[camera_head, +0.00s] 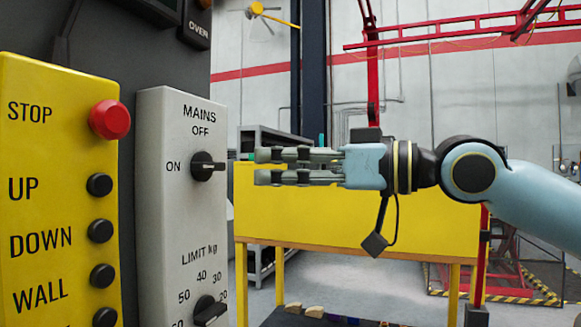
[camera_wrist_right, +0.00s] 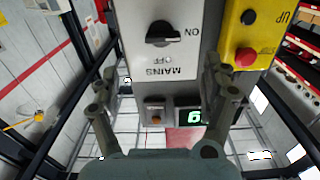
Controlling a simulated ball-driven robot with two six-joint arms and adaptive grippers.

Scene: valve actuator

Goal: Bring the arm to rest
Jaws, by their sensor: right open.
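My right arm (camera_head: 535,200) comes in from the right in the head view. Its gripper (camera_head: 262,167) points left at the grey switch panel (camera_head: 160,240), open and empty, a short way from the black MAINS knob (camera_head: 207,167). The knob's pointer lies level, with ON on its left and OFF above. In the right wrist view the panel appears upside down, with the knob (camera_wrist_right: 165,34) ahead between the spread fingers (camera_wrist_right: 168,88). My left gripper is not in view.
A yellow panel (camera_head: 50,150) with a red STOP button (camera_head: 110,119) and several black buttons stands at the left. A LIMIT kg knob (camera_head: 208,310) sits below the MAINS knob. A yellow bench (camera_head: 400,230) stands behind my arm. A green-lit display (camera_wrist_right: 193,116) shows in the wrist view.

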